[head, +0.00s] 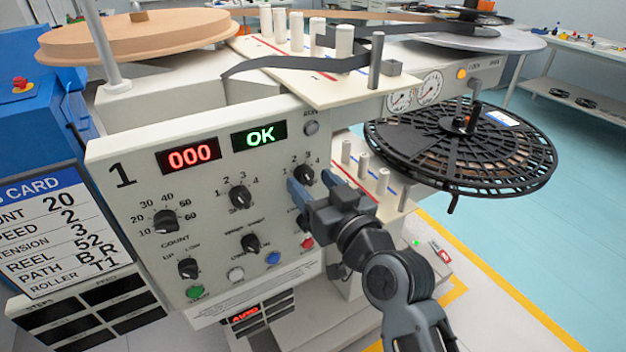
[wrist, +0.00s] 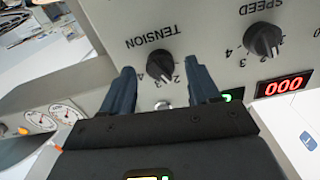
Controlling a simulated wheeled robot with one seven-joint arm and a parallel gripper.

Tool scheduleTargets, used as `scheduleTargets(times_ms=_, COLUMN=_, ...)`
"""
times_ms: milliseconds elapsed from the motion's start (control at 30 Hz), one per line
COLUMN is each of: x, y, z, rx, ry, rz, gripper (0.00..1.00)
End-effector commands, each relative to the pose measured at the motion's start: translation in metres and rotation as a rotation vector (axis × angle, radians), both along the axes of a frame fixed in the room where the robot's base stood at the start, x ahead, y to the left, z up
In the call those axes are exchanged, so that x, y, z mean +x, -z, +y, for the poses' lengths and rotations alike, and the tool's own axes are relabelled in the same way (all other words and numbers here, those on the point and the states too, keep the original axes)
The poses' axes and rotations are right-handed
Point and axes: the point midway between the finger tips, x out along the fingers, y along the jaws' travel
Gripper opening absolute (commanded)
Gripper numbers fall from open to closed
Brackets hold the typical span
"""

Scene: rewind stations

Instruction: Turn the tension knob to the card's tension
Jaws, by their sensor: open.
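The tension knob (wrist: 160,64) is black and round with a raised grip bar, and sits on the pale panel under an upside-down TENSION label in the wrist view. Its pointer faces the numerals around 2 and 3; I cannot tell exactly which it marks. In the head view the knob (head: 303,174) is partly covered by my gripper. My gripper (wrist: 160,69) is open, with one blue-grey finger on each side of the knob in the picture; I see no clear contact. The card (head: 62,228) at left in the head view reads tension 3.
The panel also bears a count knob (head: 166,221), a speed knob (head: 239,196), more knobs and coloured buttons. A large black reel (head: 460,150) and white roller posts stand right of the gripper.

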Motion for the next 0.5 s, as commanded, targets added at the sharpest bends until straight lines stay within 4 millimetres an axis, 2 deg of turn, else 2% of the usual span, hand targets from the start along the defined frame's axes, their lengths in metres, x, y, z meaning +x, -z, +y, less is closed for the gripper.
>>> scheduleTargets(times_ms=367, x=0.0070, y=0.0003, z=0.0044, rx=0.000, ry=0.001, rz=0.000, gripper=0.61)
scheduleTargets(times_ms=500, x=0.0069, y=0.0003, z=0.0044, rx=0.000, ry=0.001, rz=0.000, gripper=0.49)
